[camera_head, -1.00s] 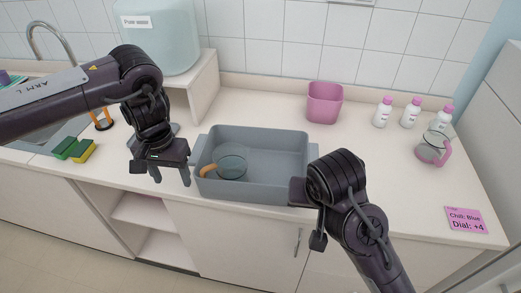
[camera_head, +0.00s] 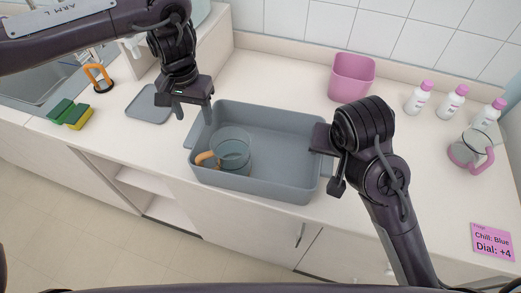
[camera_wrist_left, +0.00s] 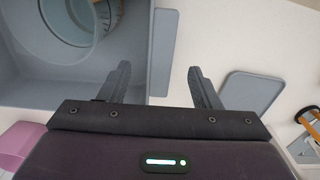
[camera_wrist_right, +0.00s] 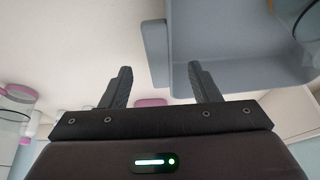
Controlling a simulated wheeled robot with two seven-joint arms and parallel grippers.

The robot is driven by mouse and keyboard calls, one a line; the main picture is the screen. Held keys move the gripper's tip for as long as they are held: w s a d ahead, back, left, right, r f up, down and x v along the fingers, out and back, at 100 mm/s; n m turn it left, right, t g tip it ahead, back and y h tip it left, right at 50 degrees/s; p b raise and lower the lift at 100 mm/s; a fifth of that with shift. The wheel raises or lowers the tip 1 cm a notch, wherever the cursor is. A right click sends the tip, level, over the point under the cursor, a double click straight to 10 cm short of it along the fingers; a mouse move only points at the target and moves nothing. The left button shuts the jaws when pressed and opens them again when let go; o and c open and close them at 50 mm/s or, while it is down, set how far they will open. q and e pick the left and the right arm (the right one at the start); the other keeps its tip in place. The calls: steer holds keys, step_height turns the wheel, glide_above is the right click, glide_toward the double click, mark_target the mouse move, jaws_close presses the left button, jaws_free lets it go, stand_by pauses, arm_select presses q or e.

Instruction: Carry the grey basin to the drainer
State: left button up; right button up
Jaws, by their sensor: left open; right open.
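The grey basin (camera_head: 287,138) stands on the counter, with a clear mug (camera_head: 234,147) with a tan handle inside it at the left. My left gripper (camera_head: 193,108) is open above the basin's left end; in the left wrist view, the basin's end flange (camera_wrist_left: 160,52) lies between and beyond its fingers (camera_wrist_left: 158,78). My right gripper (camera_head: 332,178) is open at the basin's right end; in the right wrist view, the flange (camera_wrist_right: 157,43) lies ahead of its fingers (camera_wrist_right: 160,78). A flat grey tray (camera_head: 148,106) lies left of the basin; I cannot tell whether it is the drainer.
A sink (camera_head: 48,85), an orange-handled item (camera_head: 98,76) and green-yellow sponges (camera_head: 70,114) are at the left. A pink bin (camera_head: 351,78) stands behind the basin. Several pink-capped bottles (camera_head: 452,103), a pink-handled jug (camera_head: 470,152) and a pink note (camera_head: 492,241) are at the right.

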mark_target(198, 127)
arm_select(q)
step_height(198, 127, down, 7)
steer(key=shift+w+r, duration=0.1)
arm_select(e)
steer(key=x, duration=0.7)
arm_select(q)
steer(key=shift+w+d+f, duration=0.1)
steer(key=shift+f, duration=0.3)
arm_select(e)
steer(key=shift+w+f, duration=0.25)
steer(key=shift+f, duration=0.05)
arm_select(q)
steer(key=shift+c, duration=1.2)
arm_select(e)
steer(key=shift+c, duration=1.4)
arm_select(q)
jaws_close()
arm_select(e)
jaws_close()
steer(key=shift+r, duration=0.1)
